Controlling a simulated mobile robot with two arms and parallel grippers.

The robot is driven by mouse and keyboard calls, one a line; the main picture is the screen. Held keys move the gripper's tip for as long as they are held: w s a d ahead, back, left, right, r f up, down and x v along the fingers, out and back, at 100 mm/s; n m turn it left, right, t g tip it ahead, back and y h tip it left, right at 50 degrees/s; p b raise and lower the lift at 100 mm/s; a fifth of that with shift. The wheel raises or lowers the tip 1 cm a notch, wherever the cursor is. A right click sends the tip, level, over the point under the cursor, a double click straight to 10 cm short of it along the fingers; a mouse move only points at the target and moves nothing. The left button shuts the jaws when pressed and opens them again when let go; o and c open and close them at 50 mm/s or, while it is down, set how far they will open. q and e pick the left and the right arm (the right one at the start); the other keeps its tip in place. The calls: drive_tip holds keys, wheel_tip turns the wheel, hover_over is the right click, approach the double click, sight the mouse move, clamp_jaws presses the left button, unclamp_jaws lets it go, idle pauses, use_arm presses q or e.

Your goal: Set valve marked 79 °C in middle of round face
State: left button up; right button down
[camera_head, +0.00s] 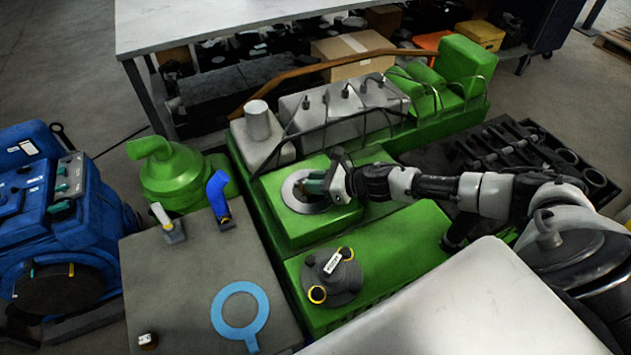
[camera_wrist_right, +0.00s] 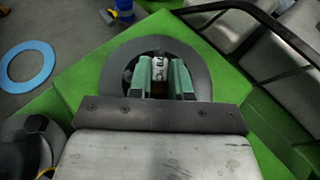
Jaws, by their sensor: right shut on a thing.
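The round face (camera_head: 296,195) is a grey metal ring with a dark opening, on top of a green block of the engine. It also shows in the right wrist view (camera_wrist_right: 200,66). My right gripper (camera_head: 316,184) is over this face, its fingers pointing down at the opening. In the right wrist view, its green fingers (camera_wrist_right: 160,76) are shut on a small pale valve (camera_wrist_right: 159,64) near the middle of the ring. Its marking is too small to read. I cannot tell whether the valve touches the face. My left gripper is not in view.
A dark round cover (camera_head: 334,278) with yellow rings and a white tag lies on the green housing. The grey bench (camera_head: 190,290) holds a blue ring (camera_head: 218,312), a blue elbow (camera_head: 217,195) and a small labelled part (camera_head: 148,341). Grey pipes and rails stand behind the face.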

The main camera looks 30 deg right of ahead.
drive_tip(key=c, duration=1.3)
unclamp_jaws()
drive_tip(key=shift+f, duration=0.1)
drive_tip(key=shift+c, duration=0.2)
drive_tip(key=shift+r, duration=0.3)
drive_tip(key=b+v, duration=0.1)
drive_tip(key=v, duration=0.5)
drive_tip(key=b+v, duration=0.1)
drive_tip(key=v, duration=0.2)
drive_tip(key=shift+s+d+f+b, duration=0.2)
drive_tip(key=shift+s+d+b, duration=0.1)
drive_tip(key=shift+s+b, duration=0.1)
drive_tip(key=shift+r+v, duration=0.2)
drive_tip(key=shift+v, duration=0.8)
